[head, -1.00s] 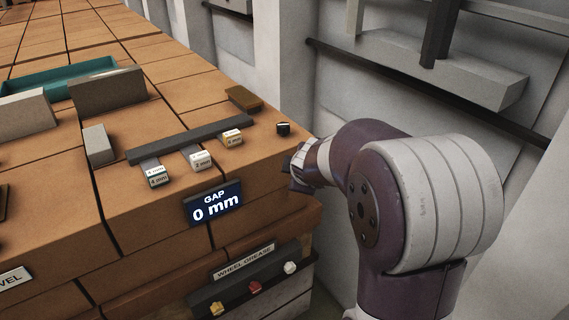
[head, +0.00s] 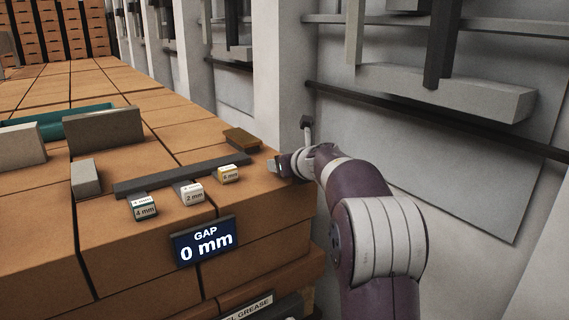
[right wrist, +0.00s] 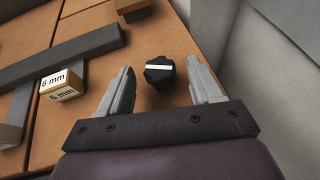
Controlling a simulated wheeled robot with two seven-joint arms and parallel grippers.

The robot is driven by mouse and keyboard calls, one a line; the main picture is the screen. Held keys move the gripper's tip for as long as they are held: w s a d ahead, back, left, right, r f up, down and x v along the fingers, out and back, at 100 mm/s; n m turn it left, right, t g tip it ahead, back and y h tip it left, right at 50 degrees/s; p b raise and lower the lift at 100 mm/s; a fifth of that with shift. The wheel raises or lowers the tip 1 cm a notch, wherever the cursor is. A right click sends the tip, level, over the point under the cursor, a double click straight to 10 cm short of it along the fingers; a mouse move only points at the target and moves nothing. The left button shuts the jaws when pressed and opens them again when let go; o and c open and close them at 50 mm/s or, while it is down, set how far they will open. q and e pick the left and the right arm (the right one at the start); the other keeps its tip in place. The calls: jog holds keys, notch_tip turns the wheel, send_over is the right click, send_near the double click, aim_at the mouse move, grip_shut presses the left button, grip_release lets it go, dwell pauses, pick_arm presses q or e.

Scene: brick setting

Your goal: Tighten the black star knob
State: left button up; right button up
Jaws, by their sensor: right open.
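The black star knob (right wrist: 160,75) has a white line across its top and sits near the edge of the brick-coloured bench top. In the right wrist view it is between the tips of my open right gripper (right wrist: 161,68), with a gap on each side. In the head view my right gripper (head: 279,166) is at the bench's right corner, and I cannot clearly make out the knob there. A sign (head: 206,241) on the bench front reads "GAP 0 mm". My left gripper is not in view.
A dark bar (head: 180,177) lies on the bench with tagged blocks: 4 mm (head: 145,208), 2 mm (head: 190,193) and 6 mm (head: 229,174). A brown block (head: 241,139) is behind. A wall with shelves rises at right.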

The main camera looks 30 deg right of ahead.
jog(key=shift+w+d+f, duration=0.1)
jog(key=shift+w+f, duration=0.15)
jog(key=shift+w, duration=0.35)
jog(key=c, duration=1.1)
jog(key=shift+o, duration=0.2)
jog(key=shift+r+p, duration=0.2)
jog(key=shift+p, duration=0.25)
jog(key=m+g+h+p, duration=0.1)
jog(key=m+h+p, duration=0.2)
jog(key=p, duration=0.1)
jog(key=m+g+h+p, duration=0.2)
jog(key=m+h+p, duration=0.1)
jog(key=p, duration=0.1)
jog(key=a+m+g+h+p, duration=0.1)
jog(key=m+g+h+p, duration=0.1)
jog(key=p, duration=0.2)
jog(key=shift+w+r+m+h, duration=0.15)
jog(key=shift+w+m+h, duration=0.1)
jog(key=shift+m+h, duration=0.15)
jog(key=shift+f+m+g+h+p, duration=0.2)
jog(key=shift+m+g+h+p, duration=0.75)
jog(key=shift+p, duration=0.55)
jog(key=shift+m, duration=0.25)
